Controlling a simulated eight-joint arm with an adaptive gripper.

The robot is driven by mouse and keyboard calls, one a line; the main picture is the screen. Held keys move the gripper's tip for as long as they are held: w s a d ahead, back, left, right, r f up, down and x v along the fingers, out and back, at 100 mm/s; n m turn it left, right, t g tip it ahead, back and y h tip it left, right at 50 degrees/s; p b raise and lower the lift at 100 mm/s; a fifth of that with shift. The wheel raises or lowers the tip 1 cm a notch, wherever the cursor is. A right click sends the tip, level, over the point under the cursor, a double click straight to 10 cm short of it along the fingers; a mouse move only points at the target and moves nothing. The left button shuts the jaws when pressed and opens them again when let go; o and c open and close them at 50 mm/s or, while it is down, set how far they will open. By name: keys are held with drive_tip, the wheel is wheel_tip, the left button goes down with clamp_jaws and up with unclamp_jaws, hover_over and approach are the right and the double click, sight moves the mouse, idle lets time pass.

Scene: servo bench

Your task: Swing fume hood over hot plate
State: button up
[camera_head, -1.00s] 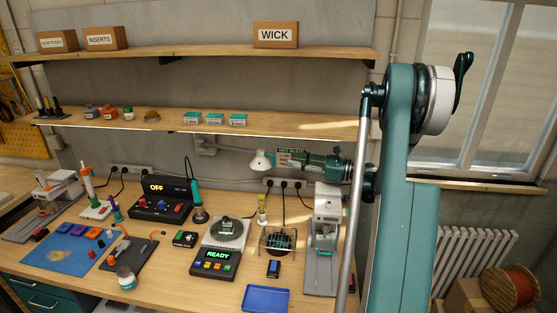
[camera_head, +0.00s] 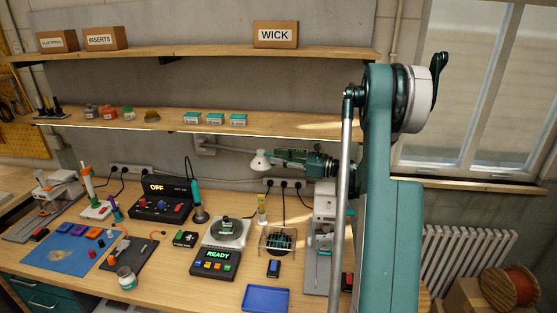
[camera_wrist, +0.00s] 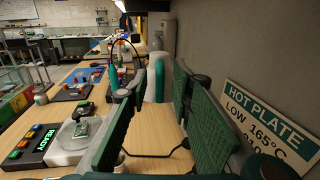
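The fume hood (camera_head: 259,160) is a small white cone on the back wall, left of the hot plate sign. The hot plate (camera_head: 242,243) stands below it on the bench, with a round top and a lit READY panel; a small green-topped piece (camera_head: 226,226) sits on it. The hot plate (camera_wrist: 66,143) also shows at left in the wrist view. My gripper (camera_head: 279,158) points left, its tips close to the hood. In the wrist view its green-padded fingers (camera_wrist: 158,115) stand apart. A white and teal shape shows beyond the gap; I cannot tell whether it is the hood.
The hot plate sign (camera_wrist: 268,125) is on the wall close beside my gripper. A teal-handled tool (camera_head: 196,197) stands left of the hot plate. A wire stand (camera_head: 278,240) and a grey press (camera_head: 325,215) stand to the right. A shelf (camera_head: 270,120) runs above.

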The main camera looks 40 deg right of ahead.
clamp_jaws()
drive_tip(key=shift+a, duration=0.15)
drive_tip(key=s+a+m+t+h+b, duration=0.1)
drive_tip(key=s+a+m+h, duration=0.1)
drive_tip(key=a, duration=0.7)
drive_tip(key=s+a+m+t+h+b, duration=0.1)
drive_tip(key=a+h, duration=0.3)
drive_tip(key=a, duration=0.6)
drive_tip(key=s+a+m+t+h+b, duration=0.1)
drive_tip(key=s+a+m+h+b, duration=0.2)
drive_tip(key=a, duration=0.7)
idle(0.4)
